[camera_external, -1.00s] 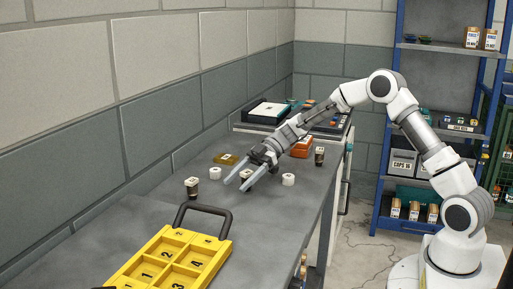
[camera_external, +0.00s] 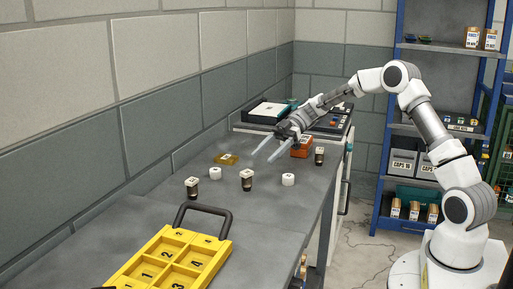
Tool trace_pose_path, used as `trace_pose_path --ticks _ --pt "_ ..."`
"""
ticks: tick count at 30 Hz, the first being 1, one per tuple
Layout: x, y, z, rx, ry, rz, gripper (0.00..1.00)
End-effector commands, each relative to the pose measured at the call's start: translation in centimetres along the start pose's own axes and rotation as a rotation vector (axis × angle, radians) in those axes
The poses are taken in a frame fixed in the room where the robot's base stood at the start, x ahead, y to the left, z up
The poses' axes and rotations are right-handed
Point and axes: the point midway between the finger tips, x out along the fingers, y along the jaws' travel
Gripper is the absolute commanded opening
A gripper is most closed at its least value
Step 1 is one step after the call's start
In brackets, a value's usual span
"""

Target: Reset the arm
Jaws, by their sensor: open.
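My gripper (camera_external: 262,153) is open and empty. Its two fingers point down and left in the air above the grey bench (camera_external: 150,200). My arm reaches in from the right, bent at a high elbow. Below and around the gripper stand small dark pieces with white tops: one at the left (camera_external: 192,187), one in the middle (camera_external: 247,180) and one at the right (camera_external: 319,156). Two plain white pieces sit near them, one at the left (camera_external: 215,173) and one at the right (camera_external: 288,180). The gripper touches none of them.
A yellow numbered tray (camera_external: 150,282) with a dark handle (camera_external: 206,211) lies at the front. An amber piece (camera_external: 226,159) and an orange box (camera_external: 302,147) sit farther back. A blue shelf (camera_external: 388,120) stands right. A block wall (camera_external: 150,120) borders the bench.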

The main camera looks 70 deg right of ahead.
Motion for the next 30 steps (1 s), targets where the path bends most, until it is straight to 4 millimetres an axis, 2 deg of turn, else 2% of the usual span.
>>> trace_pose_path --ticks 7,11,14,21,30 --pt "0.1 -0.1 -0.2 0.002 -0.006 -0.001 0.65" --pt "1.1 -1.1 -1.4 0.037 -0.067 -0.015 0.65" --pt "2.4 -2.9 -3.1 0.095 -0.165 -0.022 0.65" --pt "4.6 -8.7 -7.0 0.251 -0.436 0.056 0.65" --pt "4.4 -15.7 -11.1 0.374 -0.632 0.301 0.65"
